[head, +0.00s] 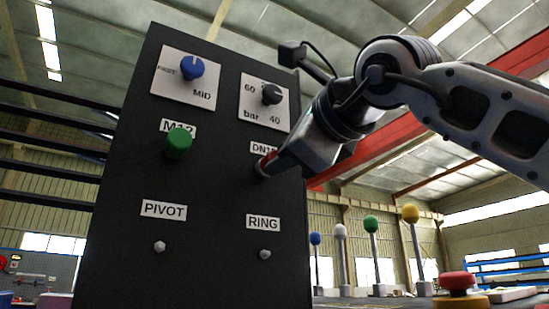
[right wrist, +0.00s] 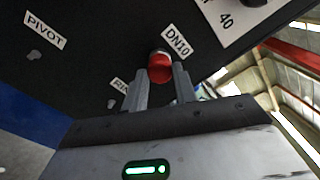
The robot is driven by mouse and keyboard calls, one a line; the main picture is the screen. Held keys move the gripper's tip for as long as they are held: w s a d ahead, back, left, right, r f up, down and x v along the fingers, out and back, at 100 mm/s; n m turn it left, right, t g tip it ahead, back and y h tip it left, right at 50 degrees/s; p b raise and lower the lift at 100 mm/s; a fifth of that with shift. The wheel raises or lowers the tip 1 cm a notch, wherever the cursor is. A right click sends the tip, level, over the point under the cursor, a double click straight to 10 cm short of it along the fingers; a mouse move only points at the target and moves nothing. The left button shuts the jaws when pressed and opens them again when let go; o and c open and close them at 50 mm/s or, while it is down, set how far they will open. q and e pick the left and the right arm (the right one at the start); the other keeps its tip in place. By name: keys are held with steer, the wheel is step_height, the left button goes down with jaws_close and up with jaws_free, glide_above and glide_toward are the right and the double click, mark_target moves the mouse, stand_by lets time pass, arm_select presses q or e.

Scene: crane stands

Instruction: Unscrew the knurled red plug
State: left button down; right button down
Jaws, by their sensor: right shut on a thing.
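The red plug (right wrist: 160,68) sits at the DN10 label on the black panel (head: 215,205). In the right wrist view it lies between the two fingers of my right gripper (right wrist: 158,88), which is shut on it. In the head view my right gripper (head: 266,165) reaches the panel from the right and hides most of the plug; only a little red (head: 268,156) shows. The plug's knurling cannot be made out. My left gripper is not in view.
The panel also bears a green plug (head: 179,142), a blue knob (head: 192,68), a black knob (head: 271,94) and small bolts at PIVOT (head: 160,246) and RING (head: 265,254). Several ball-topped levers and a red button (head: 458,283) stand to the right.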

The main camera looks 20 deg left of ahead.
steer(key=n+p, duration=0.2)
steer(key=n, duration=0.1)
steer(key=n+p, duration=0.1)
steer(key=n, duration=0.1)
steer(key=shift+w+a+f, duration=0.15)
steer(key=shift+a, duration=0.1)
steer(key=n+p, duration=0.3)
steer(key=n, duration=0.2)
